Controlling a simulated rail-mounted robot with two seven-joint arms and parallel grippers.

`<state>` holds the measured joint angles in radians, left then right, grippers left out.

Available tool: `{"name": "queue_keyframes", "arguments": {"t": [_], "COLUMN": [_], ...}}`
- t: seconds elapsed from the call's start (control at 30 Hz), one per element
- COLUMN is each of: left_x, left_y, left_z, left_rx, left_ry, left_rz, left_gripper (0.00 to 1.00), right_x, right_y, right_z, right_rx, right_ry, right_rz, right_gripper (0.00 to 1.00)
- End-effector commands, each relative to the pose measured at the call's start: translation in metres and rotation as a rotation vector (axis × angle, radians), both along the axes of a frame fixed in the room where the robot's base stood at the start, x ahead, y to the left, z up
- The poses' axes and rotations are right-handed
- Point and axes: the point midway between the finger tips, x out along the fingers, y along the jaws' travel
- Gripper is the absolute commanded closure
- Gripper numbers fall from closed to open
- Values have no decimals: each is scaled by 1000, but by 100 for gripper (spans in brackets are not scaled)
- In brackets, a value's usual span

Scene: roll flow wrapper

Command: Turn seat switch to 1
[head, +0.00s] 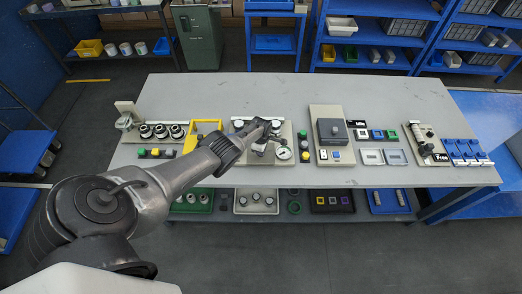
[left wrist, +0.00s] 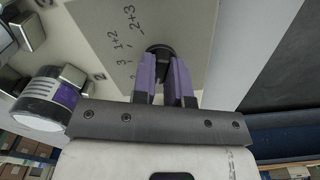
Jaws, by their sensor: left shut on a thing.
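The seat switch is a round black knob (left wrist: 159,48) on a beige panel (left wrist: 105,15), seen in the left wrist view. Handwritten marks, among them "1+2", "2+3" and "3", stand beside it. My left gripper (left wrist: 164,72) has its purple fingers shut on the knob, one on each side. The fingers hide part of the knob, and I cannot tell which mark it points to. In the head view my left arm comes in from the left, and its gripper (head: 262,143) is over the middle station; the knob is hidden there. My right gripper is not in view.
A white gauge (head: 283,153) sits right of my left gripper. A yellow frame (head: 206,128) is to the left. A station with a grey box (head: 332,131) stands to the right. The grey table (head: 420,95) has free room at the back.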

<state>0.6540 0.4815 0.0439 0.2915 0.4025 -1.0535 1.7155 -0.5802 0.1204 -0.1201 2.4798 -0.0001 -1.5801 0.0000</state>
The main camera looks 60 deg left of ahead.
Motion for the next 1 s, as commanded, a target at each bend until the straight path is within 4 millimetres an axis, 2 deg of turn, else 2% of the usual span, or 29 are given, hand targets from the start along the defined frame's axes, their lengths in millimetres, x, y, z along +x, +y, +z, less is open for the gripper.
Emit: {"name": "queue_keyframes", "arguments": {"t": [0.13,0.17,0.43,0.77,1.0], "left_x": [0,0,0,0,0], "left_y": [1,1,0,0,0], "left_z": [1,1,1,6,38], "left_rx": [0,0,-1,0,-1], "left_ry": [1,1,1,0,-1], "left_rz": [1,1,0,-1,-1], "left_gripper": [100,85,61,61,61], "right_x": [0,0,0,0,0], "right_y": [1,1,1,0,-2], "right_z": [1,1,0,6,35], "right_rx": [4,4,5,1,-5], "right_ry": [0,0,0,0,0], "right_rz": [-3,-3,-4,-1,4], "right_gripper": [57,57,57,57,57]}}
